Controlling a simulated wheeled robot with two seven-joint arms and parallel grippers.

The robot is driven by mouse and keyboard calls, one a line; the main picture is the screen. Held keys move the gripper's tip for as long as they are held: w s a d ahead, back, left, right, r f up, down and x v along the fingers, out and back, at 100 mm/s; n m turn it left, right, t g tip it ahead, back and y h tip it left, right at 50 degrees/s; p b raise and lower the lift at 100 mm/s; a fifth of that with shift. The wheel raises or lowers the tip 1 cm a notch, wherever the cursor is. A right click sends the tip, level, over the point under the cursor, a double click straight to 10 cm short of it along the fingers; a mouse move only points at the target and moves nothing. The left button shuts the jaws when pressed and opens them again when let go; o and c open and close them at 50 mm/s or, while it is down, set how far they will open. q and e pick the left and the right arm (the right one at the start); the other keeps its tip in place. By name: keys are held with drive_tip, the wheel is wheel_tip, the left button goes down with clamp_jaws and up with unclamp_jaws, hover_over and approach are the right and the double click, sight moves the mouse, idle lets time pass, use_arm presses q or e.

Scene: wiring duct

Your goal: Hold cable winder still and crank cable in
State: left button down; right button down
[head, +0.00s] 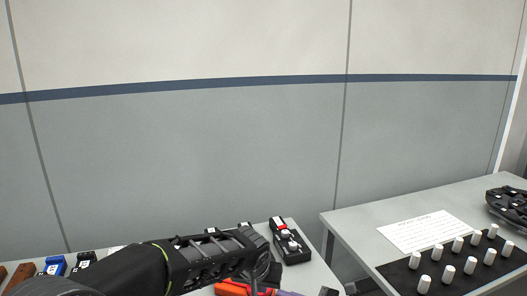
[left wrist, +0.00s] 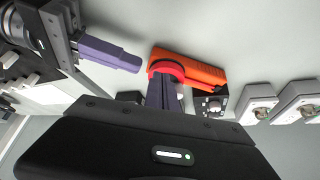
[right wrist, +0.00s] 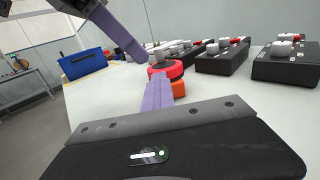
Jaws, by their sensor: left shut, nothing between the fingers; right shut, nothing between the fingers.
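The cable winder shows in the left wrist view as an orange body (left wrist: 200,70) with a red round part (left wrist: 166,68) at one end. In the head view only a bit of orange (head: 232,289) shows at the bottom edge, under my left arm. My left gripper (left wrist: 163,84) is shut and empty, its purple fingers at the red part. My right gripper (right wrist: 158,80) is shut and empty, its purple fingertips just in front of the red part (right wrist: 170,68). Whether either gripper touches the winder I cannot tell. I see no cable for certain.
A black box with a red switch and pale knobs (head: 290,242) stands behind the winder. Several similar boxes (right wrist: 222,56) line the bench in the right wrist view, with a blue bin (right wrist: 84,64) at left. A second table (head: 365,226) holds paper and white pegs.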

use_arm(q)
drive_tip(key=shift+a, duration=0.4)
drive_tip(key=shift+a, duration=0.35)
drive_tip(key=shift+w+a, duration=0.25)
drive_tip(key=shift+a, duration=0.4)
drive_tip(key=shift+a, duration=0.15)
idle(0.4)
drive_tip(key=shift+s+a, duration=0.2)
drive_tip(key=shift+s, duration=0.1)
wheel_tip(320, 180, up, 6)
hover_over(250, 291)
drive_tip(key=s, duration=0.3)
drive_tip(key=shift+w+a, duration=0.15)
drive_tip(key=shift+a, duration=0.05)
